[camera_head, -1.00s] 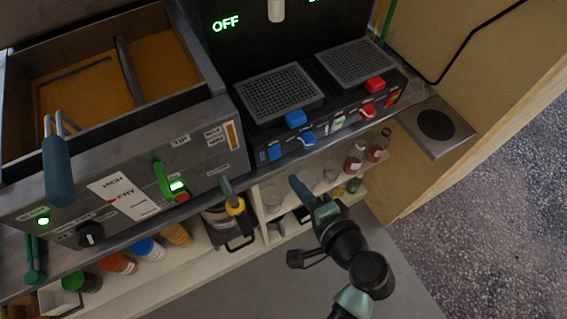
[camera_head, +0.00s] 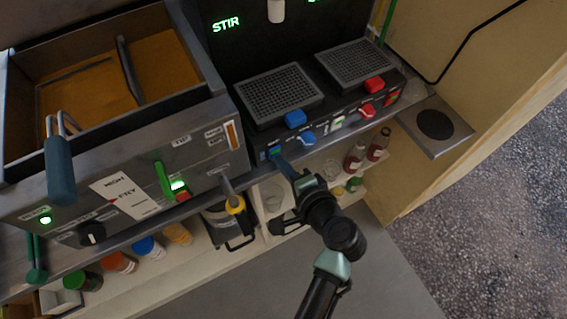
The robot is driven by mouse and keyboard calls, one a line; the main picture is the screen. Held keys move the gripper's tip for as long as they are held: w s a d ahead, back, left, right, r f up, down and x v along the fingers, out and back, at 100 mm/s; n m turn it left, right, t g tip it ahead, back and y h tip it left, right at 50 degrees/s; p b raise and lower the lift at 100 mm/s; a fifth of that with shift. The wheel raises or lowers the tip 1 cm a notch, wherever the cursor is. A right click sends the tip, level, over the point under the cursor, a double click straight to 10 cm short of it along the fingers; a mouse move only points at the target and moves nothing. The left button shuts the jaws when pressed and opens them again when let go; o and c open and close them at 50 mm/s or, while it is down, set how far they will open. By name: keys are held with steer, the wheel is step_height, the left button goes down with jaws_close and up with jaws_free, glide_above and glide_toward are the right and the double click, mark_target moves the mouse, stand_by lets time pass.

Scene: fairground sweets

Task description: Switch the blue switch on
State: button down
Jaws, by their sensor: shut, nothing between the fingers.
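The blue switch (camera_head: 273,152) is a small blue rocker at the left end of the dark machine's front panel. It is partly hidden behind my fingertips and shows a greenish tint. My gripper (camera_head: 279,160) is shut and empty, with its tip at the switch, touching it or very close; I cannot tell which. The display above the left grate reads STIR (camera_head: 226,25) in green. A blue knob (camera_head: 307,139) and a blue block (camera_head: 295,118) sit to the right of the switch.
A red knob (camera_head: 367,111) and red block (camera_head: 374,86) are further right on the panel. The fryer (camera_head: 130,185) with its handles stands to the left. Bottles (camera_head: 354,157) stand on the shelf below.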

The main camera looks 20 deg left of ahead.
steer(key=shift+r+p, duration=0.85)
steer(key=shift+r, duration=0.05)
